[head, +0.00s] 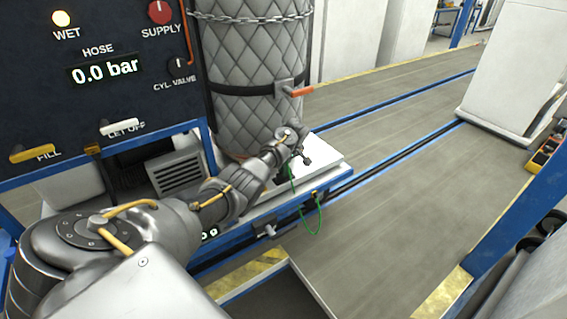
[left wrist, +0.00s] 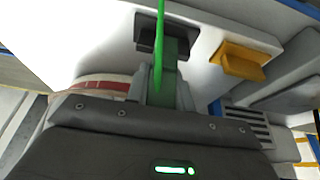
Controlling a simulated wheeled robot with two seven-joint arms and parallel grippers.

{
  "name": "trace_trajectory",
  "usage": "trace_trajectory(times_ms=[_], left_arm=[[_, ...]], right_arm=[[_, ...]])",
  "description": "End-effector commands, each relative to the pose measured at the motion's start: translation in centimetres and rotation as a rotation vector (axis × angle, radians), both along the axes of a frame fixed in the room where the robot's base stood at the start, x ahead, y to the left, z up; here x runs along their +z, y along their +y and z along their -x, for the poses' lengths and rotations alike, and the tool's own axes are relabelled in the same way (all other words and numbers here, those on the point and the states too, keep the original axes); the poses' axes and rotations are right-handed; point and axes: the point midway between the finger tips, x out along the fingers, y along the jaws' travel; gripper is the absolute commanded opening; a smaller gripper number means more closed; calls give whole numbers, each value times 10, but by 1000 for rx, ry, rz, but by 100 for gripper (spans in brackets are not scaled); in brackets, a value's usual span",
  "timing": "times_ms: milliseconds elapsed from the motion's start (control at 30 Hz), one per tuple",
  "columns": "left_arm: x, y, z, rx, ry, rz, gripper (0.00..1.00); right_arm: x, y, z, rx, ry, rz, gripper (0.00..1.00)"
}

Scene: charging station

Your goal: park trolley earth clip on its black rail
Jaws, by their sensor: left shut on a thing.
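My left gripper (head: 297,150) is over the white trolley top (head: 322,154), beside the quilted cylinder. In the left wrist view its jaws are shut on the earth clip (left wrist: 170,72), a greenish-grey piece with a green cable (left wrist: 159,40) running from it. A short dark block (left wrist: 148,28), which looks like the black rail, lies at the clip on the white surface. I cannot tell whether the clip touches it or is seated. In the head view the green cable (head: 313,232) hangs in a loop beside the trolley's blue edge. The clip itself is mostly hidden there. My right gripper is out of view.
A quilted cylinder (head: 262,65) with a chain and an orange-handled strap stands behind my gripper. A dark control panel (head: 100,75) is at the left. A yellow block (left wrist: 240,62) sits near the clip in the wrist view.

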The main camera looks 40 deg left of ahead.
Motion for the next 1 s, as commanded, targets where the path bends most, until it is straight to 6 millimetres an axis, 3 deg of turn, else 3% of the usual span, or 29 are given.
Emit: trace_trajectory(times_ms=[633, 667, 700, 833, 1000], left_arm=[[-17, 0, 0, 0, 1, 1, 0], [-17, 0, 0, 0, 1, 1, 26], [-16, 0, 0, 0, 1, 1, 31], [-17, 0, 1, 0, 3, 0, 48], [-18, 1, 2, 2, 6, 0, 49]], right_arm=[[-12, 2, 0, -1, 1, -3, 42], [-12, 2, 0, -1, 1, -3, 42], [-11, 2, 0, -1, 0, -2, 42], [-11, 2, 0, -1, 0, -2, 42], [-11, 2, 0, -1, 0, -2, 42]])
